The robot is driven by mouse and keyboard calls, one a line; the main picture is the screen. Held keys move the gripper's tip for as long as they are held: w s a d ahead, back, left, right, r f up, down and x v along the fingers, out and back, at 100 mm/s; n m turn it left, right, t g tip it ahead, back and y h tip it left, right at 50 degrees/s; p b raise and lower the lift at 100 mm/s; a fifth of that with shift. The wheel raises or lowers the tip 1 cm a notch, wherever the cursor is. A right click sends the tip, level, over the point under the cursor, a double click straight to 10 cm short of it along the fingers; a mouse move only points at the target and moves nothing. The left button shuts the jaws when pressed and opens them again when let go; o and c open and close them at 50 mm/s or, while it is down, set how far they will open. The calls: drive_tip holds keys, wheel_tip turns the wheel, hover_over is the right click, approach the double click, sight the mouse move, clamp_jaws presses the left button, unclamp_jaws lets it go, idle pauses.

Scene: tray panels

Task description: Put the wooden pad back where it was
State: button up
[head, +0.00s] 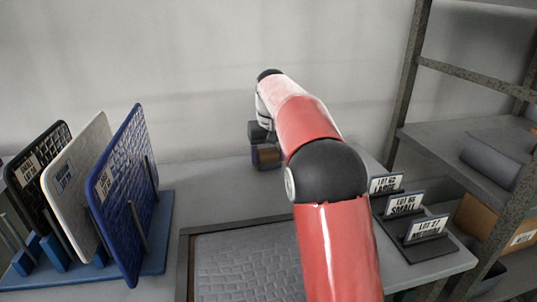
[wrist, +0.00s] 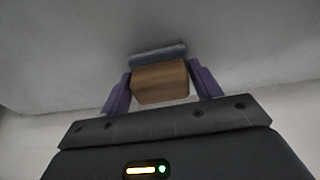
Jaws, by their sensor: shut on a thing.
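The wooden pad (wrist: 160,84) is a brown block with a grey-blue layer along its far side. In the wrist view it sits between the two purple fingers of my gripper (wrist: 163,88), which is shut on it. In the head view my gripper (head: 266,152) is at the back of the grey table, beyond my red arm, and a small brown part of the pad (head: 269,155) shows there. It is low over the table or on it; I cannot tell which. My arm hides part of the table behind and right of it.
A grey textured panel (head: 243,268) lies in a dark frame (head: 184,262) at the front middle. Black, white and blue panels (head: 128,190) stand in a blue rack (head: 155,255) at left. Label signs (head: 427,228) stand at right, beside a metal shelf (head: 470,150). The table's back left is clear.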

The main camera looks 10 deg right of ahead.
sight(269, 153)
drive_tip(key=shift+f, duration=0.1)
drive_tip(key=o, duration=0.4)
drive_tip(key=shift+f, duration=0.1)
drive_tip(key=o, duration=0.5)
drive_tip(key=shift+f+b, duration=0.1)
drive_tip(key=shift+b, duration=0.2)
drive_tip(key=shift+f+b, duration=0.1)
drive_tip(key=shift+b, duration=0.3)
drive_tip(key=r, duration=0.2)
drive_tip(key=s+r+p, duration=0.1)
drive_tip(key=r, duration=0.5)
drive_tip(key=shift+s+a, duration=0.15)
drive_tip(key=shift+s, duration=0.05)
